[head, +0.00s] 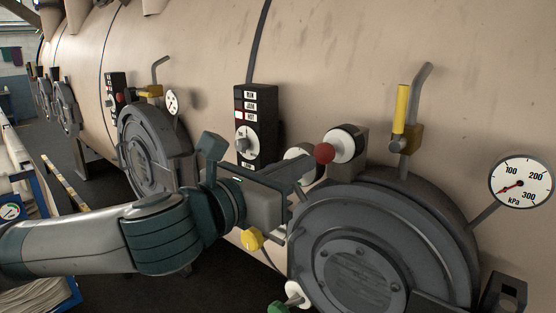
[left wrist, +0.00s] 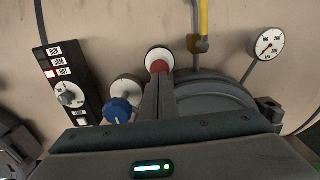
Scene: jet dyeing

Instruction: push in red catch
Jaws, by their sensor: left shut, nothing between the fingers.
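The red catch (head: 324,152) is a round red knob in front of a white-faced collar on a block above the grey round door (head: 380,240). In the left wrist view the red catch (left wrist: 158,67) shows just beyond the fingertips, which cover its lower edge. My left gripper (head: 308,163) is shut and empty, its fingers pointing at the red catch from the left. The tips are at or very close to the knob; I cannot tell whether they touch. The left gripper's fingers also fill the middle of the left wrist view (left wrist: 158,85). My right gripper is not in view.
A blue knob (left wrist: 118,110) sits left of the fingers. A yellow knob (head: 252,239) and a green knob (head: 278,307) are lower around the door. A dial panel (head: 256,125), yellow-handled valve (head: 402,110) and kPa gauge (head: 521,183) surround it on the beige vessel.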

